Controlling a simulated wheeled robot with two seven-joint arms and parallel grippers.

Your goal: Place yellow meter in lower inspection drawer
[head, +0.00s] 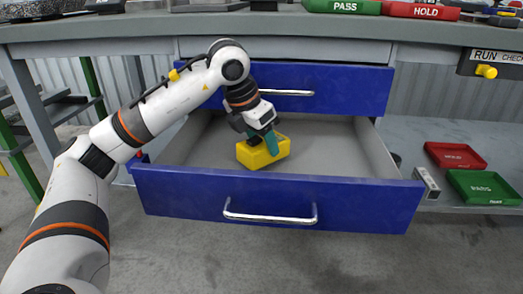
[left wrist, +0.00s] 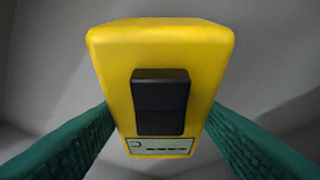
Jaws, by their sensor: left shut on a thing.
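The yellow meter (head: 263,153) is inside the open lower inspection drawer (head: 270,196), in the left half of its grey interior. My left gripper (head: 270,143) is shut on the meter, with its green fingers on either side of it. In the left wrist view the meter (left wrist: 160,50) fills the middle, with a black block and a small pale display on its face. Whether the meter touches the drawer floor is hard to tell. My right gripper is not in view.
A closed blue upper drawer (head: 340,88) sits above, under the tabletop (head: 250,27). Red HOLD and green PASS trays stand on top. A lower shelf at right bears a red tray (head: 455,155) and a green tray (head: 484,187). The drawer's right half is empty.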

